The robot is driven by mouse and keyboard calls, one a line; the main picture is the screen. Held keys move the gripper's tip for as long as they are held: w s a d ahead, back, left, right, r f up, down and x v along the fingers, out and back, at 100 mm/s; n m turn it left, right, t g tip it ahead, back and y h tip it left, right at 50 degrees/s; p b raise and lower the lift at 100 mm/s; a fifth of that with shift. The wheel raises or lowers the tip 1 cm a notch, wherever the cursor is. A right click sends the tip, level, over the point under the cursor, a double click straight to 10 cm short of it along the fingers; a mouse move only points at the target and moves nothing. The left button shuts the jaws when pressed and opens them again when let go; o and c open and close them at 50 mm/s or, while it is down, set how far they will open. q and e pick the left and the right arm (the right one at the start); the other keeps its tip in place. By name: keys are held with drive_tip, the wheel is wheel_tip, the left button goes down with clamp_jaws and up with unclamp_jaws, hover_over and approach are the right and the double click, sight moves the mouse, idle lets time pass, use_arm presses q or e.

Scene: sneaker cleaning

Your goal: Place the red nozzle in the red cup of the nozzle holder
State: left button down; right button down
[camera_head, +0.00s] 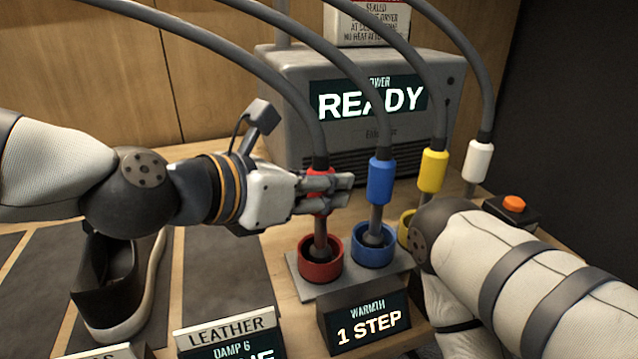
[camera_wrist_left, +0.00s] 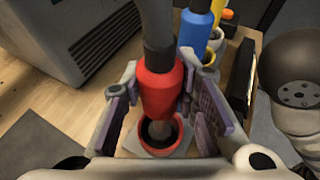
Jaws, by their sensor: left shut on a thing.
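My left gripper (camera_head: 325,190) is shut on the red nozzle (camera_head: 318,206), which hangs upright on a grey hose. In the left wrist view the red nozzle (camera_wrist_left: 157,88) sits between the two finger pads. The nozzle's grey tip points down into the red cup (camera_head: 321,270) of the nozzle holder (camera_head: 296,286). In the left wrist view the red cup (camera_wrist_left: 180,148) surrounds the tip's lower end. I cannot tell whether the tip touches the bottom. My right arm is in view at the right, but its fingers are not visible.
The blue nozzle (camera_head: 380,181) stands in the blue cup (camera_head: 373,257), close to the right. A yellow nozzle (camera_head: 432,170) and a white nozzle (camera_head: 478,160) follow. The grey READY machine (camera_head: 285,80) stands behind. A dark shoe (camera_head: 115,285) lies at left. An orange button (camera_head: 514,203) is at right.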

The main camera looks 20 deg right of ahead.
use_arm(q)
drive_tip(key=shift+r, duration=0.15)
drive_tip(key=c, duration=1.2)
unclamp_jaws()
drive_tip(key=shift+c, duration=0.2)
drive_tip(key=shift+s+a+r, duration=0.1)
drive_tip(key=shift+a+r, duration=0.05)
drive_tip(key=shift+a, duration=0.05)
drive_tip(key=p+v, duration=0.2)
drive_tip(key=v, duration=0.9)
drive_tip(key=shift+s+a, duration=0.15)
drive_tip(key=shift+a, duration=0.1)
use_arm(e)
drive_tip(key=shift+w+r+t, duration=0.5)
drive_tip(key=shift+w+r, duration=0.7)
